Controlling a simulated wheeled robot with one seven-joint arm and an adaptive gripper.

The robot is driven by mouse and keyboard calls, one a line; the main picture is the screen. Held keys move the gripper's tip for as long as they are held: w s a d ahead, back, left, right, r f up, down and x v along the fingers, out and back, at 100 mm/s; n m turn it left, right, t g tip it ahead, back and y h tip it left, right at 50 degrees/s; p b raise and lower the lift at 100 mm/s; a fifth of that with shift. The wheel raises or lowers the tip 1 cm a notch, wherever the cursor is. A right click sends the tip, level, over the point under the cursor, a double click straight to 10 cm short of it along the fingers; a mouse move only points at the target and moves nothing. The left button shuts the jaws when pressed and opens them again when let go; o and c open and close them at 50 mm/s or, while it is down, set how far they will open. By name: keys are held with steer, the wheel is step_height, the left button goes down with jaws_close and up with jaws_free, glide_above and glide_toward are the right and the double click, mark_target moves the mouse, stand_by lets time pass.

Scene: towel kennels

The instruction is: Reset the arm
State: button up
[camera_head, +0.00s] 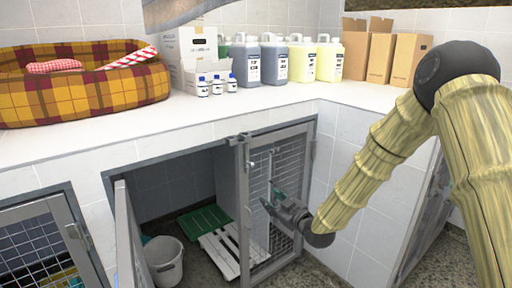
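My gripper (272,200) is at the end of my pale, wood-textured arm, which comes in from the right and bends down. The gripper is dark and small in view. It points left in front of the mesh kennel door (263,170). I cannot tell whether it touches the mesh, or whether its fingers are apart or closed. No held thing can be made out.
The open kennel holds a white bucket (164,262) and a slatted board (222,250). Another door (128,245) stands open at its left. The counter (120,125) above carries a plaid pet bed (85,92), jugs (273,62), small bottles and cartons (378,58).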

steer(key=s+d+f+m+g+h, duration=0.2)
steer(key=s+f+g, duration=0.1)
steer(key=s+f, duration=0.75)
steer(key=s+d+f+m+g+h, duration=0.25)
steer(key=s+f, duration=0.45)
steer(key=f, duration=0.7)
steer(key=s+d+f+m+g+h, duration=0.1)
steer(key=s+d+f+g, duration=0.1)
steer(key=s+f, duration=0.35)
steer(key=s+d+f+m+g, duration=0.1)
steer(key=s+d+f, duration=0.1)
steer(key=s, duration=0.6)
steer(key=s+d+f+m+g+h, duration=0.1)
steer(key=s+d+f+m+g, duration=0.1)
steer(key=s+f, duration=0.35)
steer(key=s+d+m+g+h, duration=0.1)
steer(key=s+d+g, duration=0.1)
steer(key=s, duration=0.7)
steer(key=s+d+m+g+h, duration=0.1)
steer(key=s+d+g, duration=0.1)
steer(key=s, duration=0.7)
step_height(320, 180, up, 20)
steer(key=p, duration=2)
steer(key=shift+w+f, duration=0.15)
steer(key=shift+f, duration=0.05)
